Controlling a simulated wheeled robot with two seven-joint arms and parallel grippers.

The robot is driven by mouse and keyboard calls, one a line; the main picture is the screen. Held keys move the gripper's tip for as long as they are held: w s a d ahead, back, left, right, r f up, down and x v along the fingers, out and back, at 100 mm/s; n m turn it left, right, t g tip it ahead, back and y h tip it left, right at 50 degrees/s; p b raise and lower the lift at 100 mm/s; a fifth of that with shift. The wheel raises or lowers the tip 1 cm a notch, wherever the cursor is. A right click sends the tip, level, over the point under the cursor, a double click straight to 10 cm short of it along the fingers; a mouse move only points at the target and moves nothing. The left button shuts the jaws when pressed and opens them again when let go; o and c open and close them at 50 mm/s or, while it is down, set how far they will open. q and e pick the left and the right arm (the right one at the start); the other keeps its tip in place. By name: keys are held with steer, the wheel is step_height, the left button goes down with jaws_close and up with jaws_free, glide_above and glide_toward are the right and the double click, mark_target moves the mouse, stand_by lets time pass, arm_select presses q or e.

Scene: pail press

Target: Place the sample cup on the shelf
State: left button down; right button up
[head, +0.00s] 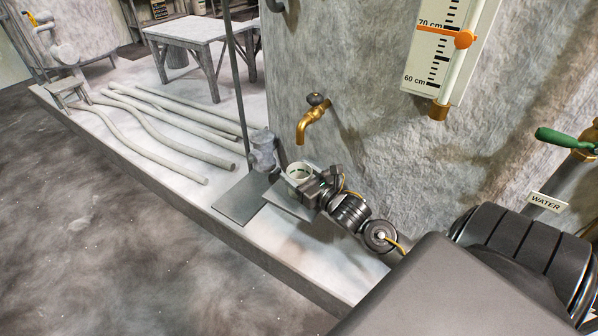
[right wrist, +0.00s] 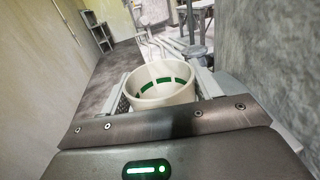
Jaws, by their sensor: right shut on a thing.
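The sample cup (head: 299,172) is white with a green dashed band inside. My right gripper (head: 303,180) is shut on it, and it stands upright between the fingers. In the right wrist view the cup (right wrist: 162,85) sits between the two jaws and looks empty. I cannot tell whether the cup touches the plate. I cannot tell which surface is the shelf. My left gripper is not in view.
A dark plate (head: 240,198) and a grey metal fitting (head: 263,150) are left of the cup. Several pale pipes (head: 170,120) lie along the ledge. A grey table (head: 187,31) stands behind. A measuring scale (head: 445,50) and a green-handled valve (head: 565,141) are at right.

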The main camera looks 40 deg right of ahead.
steer(key=shift+f, duration=0.2)
steer(key=shift+f, duration=0.15)
steer(key=o, duration=0.9)
steer(key=shift+o, duration=0.2)
steer(key=shift+r, duration=0.35)
steer(key=s+b, duration=0.2)
steer(key=s, duration=1)
steer(key=shift+d+b, duration=0.2)
steer(key=shift+b, duration=0.2)
